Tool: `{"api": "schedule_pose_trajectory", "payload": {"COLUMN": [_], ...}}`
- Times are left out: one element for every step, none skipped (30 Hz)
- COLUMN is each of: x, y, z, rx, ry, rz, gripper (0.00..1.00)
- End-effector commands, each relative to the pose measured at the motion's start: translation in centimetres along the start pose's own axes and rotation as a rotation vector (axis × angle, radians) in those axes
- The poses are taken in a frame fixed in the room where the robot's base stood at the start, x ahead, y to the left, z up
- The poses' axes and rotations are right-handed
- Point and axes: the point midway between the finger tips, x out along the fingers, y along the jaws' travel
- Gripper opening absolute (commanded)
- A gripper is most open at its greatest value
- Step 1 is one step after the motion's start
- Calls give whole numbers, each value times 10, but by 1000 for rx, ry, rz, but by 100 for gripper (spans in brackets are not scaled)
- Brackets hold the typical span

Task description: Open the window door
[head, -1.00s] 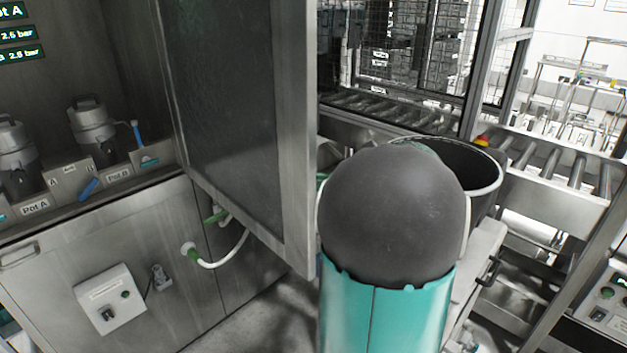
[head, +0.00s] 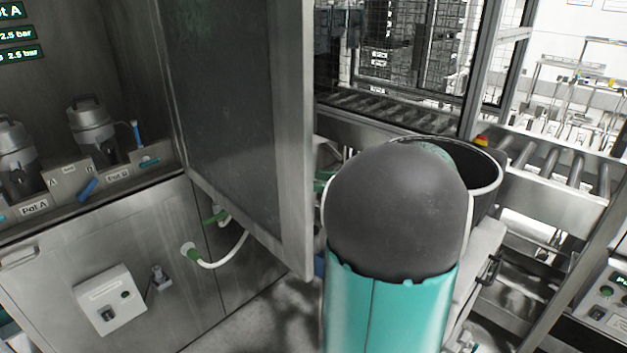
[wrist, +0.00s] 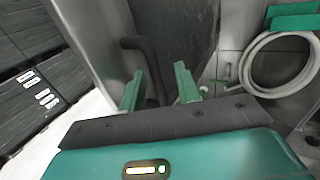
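The window door (head: 240,120) is a dark pane in a grey metal frame. In the head view it stands swung out from the cabinet, its free edge close to my arm. My gripper (wrist: 160,88) shows in the wrist view with two green fingers spread apart. A dark bent bar handle (wrist: 150,62) lies between and beyond the fingers, with gaps to both sides; I cannot tell whether either finger touches it. In the head view my own arm hides the gripper and the handle.
The cabinet interior (head: 100,70) at left is exposed, with pots (head: 92,125) on a shelf. A hose (head: 225,255) hangs below the door. A roller conveyor (head: 400,112) runs behind, and a dark round bin (head: 470,165) stands beyond my arm. A coiled hose (wrist: 280,62) shows in the wrist view.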

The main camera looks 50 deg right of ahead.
Motion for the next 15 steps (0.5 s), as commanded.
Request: {"api": "schedule_pose_trajectory", "payload": {"x": [-13,-20,-28,-35,-42,-51,-58,-64,-72,-78,-83,-90,-94,-97,-101], "y": [-1,-1,-1,-1,-1,-1,-1,-1,-1,0,0,0,0,0,0], "z": [0,-1,-1,-1,-1,0,0,0,-1,-1,0,0,0,0,0], "rx": [0,0,1,1,1,0,0,1,2,2,1,1,1,1,2], "ry": [1,1,1,1,1,1,1,1,1,1,0,1,0,1,1], "rz": [-5,-6,-5,-5,-5,-5,-6,-5,-4,-4,-3,-4,-3,-2,-2], "gripper": [32,32,32,32,32,32,32,32,32,32,32,32,32,32,32]}}
